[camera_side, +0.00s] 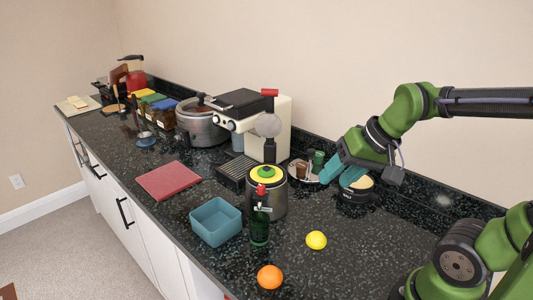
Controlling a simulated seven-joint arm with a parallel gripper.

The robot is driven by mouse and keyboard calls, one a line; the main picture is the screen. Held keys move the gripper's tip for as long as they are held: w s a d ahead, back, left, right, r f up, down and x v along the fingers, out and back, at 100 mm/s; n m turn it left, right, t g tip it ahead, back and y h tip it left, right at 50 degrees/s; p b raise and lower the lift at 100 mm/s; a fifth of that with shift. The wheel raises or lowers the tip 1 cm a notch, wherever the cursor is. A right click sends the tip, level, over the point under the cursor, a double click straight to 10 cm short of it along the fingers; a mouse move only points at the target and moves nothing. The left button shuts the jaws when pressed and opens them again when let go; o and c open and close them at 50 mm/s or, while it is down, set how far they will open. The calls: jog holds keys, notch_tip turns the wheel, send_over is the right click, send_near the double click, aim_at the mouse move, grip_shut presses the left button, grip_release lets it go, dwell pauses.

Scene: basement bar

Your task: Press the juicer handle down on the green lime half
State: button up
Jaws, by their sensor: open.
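The juicer (267,204) is a metallic cylinder standing in the middle of the counter. A green and yellow round piece, seemingly the lime half (266,173), sits on its top. Above it is a grey rounded press head (268,125), raised and apart from the lime. A red-tipped handle (269,93) shows higher up, overlapping the coffee machine in the picture. My gripper (344,172) has teal fingers that are open, to the right of the juicer and apart from it. It is over or beside a dark bowl with pale yellow content (357,187); contact cannot be told.
A dark green bottle (260,228) stands in front of the juicer. A teal box (216,221), an orange (270,276) and a lemon (316,240) are nearby. A white coffee machine (282,112) stands behind. A plate with small items (303,178) lies between juicer and gripper.

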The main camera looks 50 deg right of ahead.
jog(key=w+d+m+t+y, duration=0.2)
jog(key=w+d+m+y, duration=0.7)
jog(key=m, duration=0.7)
jog(key=m+t, duration=0.7)
jog(key=m, duration=0.1)
send_near(262, 92)
jog(key=x, duration=1)
jog(key=shift+w+d+f, duration=0.2)
jog(key=shift+w+d, duration=0.1)
jog(key=shift+d, duration=0.05)
jog(key=shift+c, duration=0.4)
grip_shut()
